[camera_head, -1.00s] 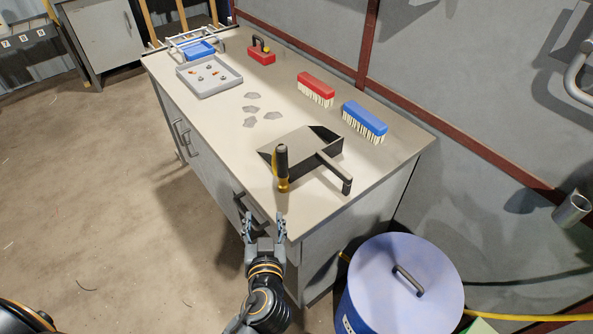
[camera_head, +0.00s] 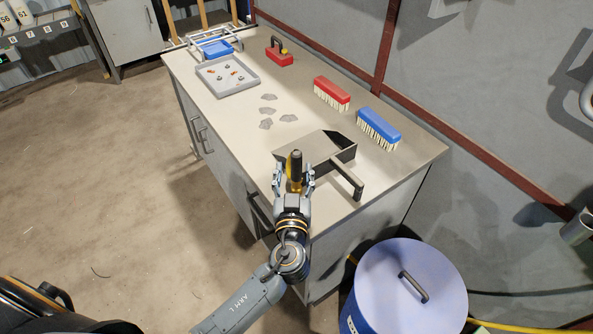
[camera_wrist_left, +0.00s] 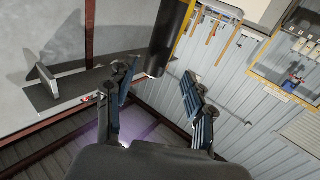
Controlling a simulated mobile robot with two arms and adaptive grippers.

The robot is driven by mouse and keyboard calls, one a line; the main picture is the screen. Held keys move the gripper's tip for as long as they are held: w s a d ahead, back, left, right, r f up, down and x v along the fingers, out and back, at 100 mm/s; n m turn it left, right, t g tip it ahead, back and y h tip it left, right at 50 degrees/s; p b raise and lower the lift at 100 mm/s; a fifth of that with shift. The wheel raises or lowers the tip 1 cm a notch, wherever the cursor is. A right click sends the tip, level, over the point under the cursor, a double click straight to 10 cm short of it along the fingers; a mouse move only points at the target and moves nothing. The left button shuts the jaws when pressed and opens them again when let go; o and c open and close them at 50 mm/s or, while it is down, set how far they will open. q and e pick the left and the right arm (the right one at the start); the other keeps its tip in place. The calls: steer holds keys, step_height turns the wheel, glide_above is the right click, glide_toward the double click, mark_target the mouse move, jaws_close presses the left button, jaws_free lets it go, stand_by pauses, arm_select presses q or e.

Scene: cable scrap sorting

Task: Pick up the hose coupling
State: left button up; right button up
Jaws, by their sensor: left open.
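The hose coupling (camera_head: 295,166), a black upright cylinder with a yellow-brass lower part, stands near the front edge of the workbench, beside the dustpan. My left gripper (camera_head: 293,180) is open, with one finger on each side of the coupling in the head view. The fingers hide the coupling's lower part. In the left wrist view the coupling (camera_wrist_left: 166,40) is a dark cylinder with yellow edges, between and beyond the open fingers (camera_wrist_left: 158,92). I cannot tell whether a finger touches it. My right gripper is not in view.
A dark dustpan (camera_head: 336,160) lies right behind the coupling, its handle towards the bench edge. Blue (camera_head: 379,125) and red (camera_head: 332,92) brushes, grey scraps (camera_head: 267,111) and a grey tray (camera_head: 243,86) are farther back. A lidded bin (camera_head: 435,270) stands at the right.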

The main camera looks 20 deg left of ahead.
mark_target(296, 162)
arm_select(q)
steer(key=x, duration=0.1)
steer(key=p+x, duration=0.1)
steer(key=x, duration=0.1)
steer(key=p+x, duration=0.1)
steer(key=shift+w+d+r, duration=0.15)
steer(key=shift+w+d, duration=0.05)
steer(key=shift+w, duration=0.15)
steer(key=shift+w+a, duration=0.1)
steer(key=shift+w, duration=0.05)
jaws_close()
